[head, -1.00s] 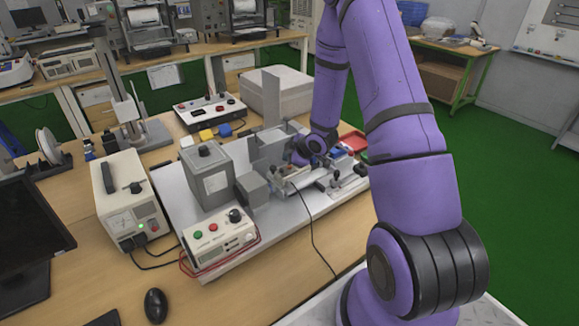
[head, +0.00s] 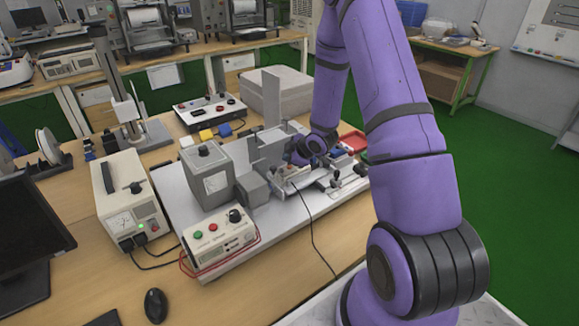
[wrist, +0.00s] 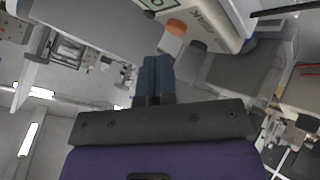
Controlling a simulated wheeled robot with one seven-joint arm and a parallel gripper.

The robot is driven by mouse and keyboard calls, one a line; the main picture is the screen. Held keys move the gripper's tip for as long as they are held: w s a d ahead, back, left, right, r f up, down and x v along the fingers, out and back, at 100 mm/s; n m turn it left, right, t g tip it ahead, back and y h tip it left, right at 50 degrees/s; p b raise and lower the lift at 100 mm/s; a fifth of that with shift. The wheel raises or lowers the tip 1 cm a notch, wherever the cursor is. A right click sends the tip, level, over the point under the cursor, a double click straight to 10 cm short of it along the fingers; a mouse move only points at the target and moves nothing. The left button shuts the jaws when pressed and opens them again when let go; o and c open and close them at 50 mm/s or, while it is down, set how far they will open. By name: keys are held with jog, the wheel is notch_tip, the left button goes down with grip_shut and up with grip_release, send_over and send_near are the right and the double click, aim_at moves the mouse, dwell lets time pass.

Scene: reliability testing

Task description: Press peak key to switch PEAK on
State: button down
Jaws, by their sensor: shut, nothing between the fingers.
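In the wrist view, a white instrument (wrist: 222,18) fills the top, with lettering that seems to read PEAK. An orange key (wrist: 176,27) stands out from its face beside a green-edged display (wrist: 152,4), which is cut off by the frame. My gripper (wrist: 158,60) has its two dark blue fingers together with nothing between them. The fingertips appear just below the orange key, with a small gap in the picture; I cannot tell their distance in depth. In the head view, my wrist (head: 315,145) is over the test fixture (head: 285,180), and the fingers and key cannot be made out.
A grey box (head: 206,178) and a control box (head: 220,243) with green and red buttons stand left of the fixture. A power supply (head: 127,200) is further left. A black cable runs down the bench front. A red tray (head: 352,141) lies behind my wrist.

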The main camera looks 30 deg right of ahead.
aim_at(289, 167)
jog(key=shift+f, duration=0.15)
jog(key=shift+f, duration=0.3)
jog(key=shift+f, duration=0.4)
dwell(0.6)
jog(key=shift+r, duration=0.9)
jog(key=shift+r, duration=3)
